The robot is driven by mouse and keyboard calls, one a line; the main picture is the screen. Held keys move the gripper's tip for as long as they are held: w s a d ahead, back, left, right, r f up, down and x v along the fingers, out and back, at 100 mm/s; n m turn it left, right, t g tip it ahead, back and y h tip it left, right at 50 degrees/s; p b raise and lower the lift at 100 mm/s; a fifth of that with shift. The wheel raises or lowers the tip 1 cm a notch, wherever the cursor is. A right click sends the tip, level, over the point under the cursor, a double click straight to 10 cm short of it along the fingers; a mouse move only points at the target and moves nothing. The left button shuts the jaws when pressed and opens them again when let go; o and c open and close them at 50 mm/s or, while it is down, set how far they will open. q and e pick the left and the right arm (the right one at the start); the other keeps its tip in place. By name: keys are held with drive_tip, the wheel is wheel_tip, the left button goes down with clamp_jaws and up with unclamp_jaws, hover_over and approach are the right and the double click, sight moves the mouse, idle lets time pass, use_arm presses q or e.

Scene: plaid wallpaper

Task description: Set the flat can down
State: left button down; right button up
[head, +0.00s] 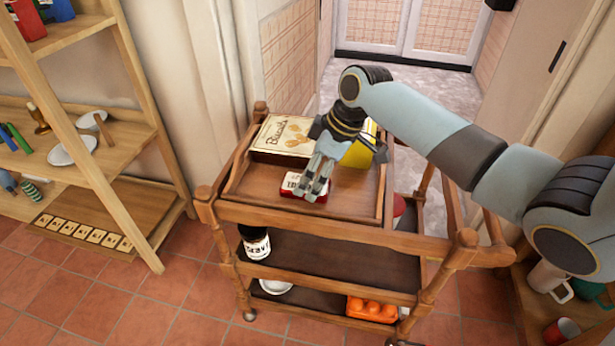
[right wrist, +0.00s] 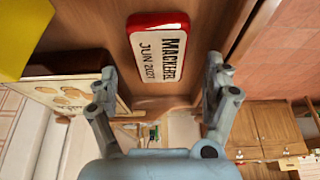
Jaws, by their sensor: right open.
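The flat can (head: 291,182) is red with a pale top and rests on the top tray of the wooden trolley (head: 345,208). In the right wrist view the can (right wrist: 170,50) lies flat, and its label reads "MACKEREL JUN 2027". My right gripper (head: 316,180) is just over the can and covers part of it in the head view. Its fingers stand apart in the right wrist view (right wrist: 160,82), with the can beyond and partly between them. I cannot tell whether a finger touches it. My left gripper is not in view.
A biscuit box (head: 284,134) and a yellow object (head: 358,152) sit behind the can on the tray. A dark jar (head: 256,246) and an orange item (head: 371,308) are on lower shelves. Bare tray lies right of the can. A wooden rack (head: 110,160) stands at left.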

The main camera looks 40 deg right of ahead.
drive_tip(key=p+v, duration=0.2)
drive_tip(key=v, duration=0.7)
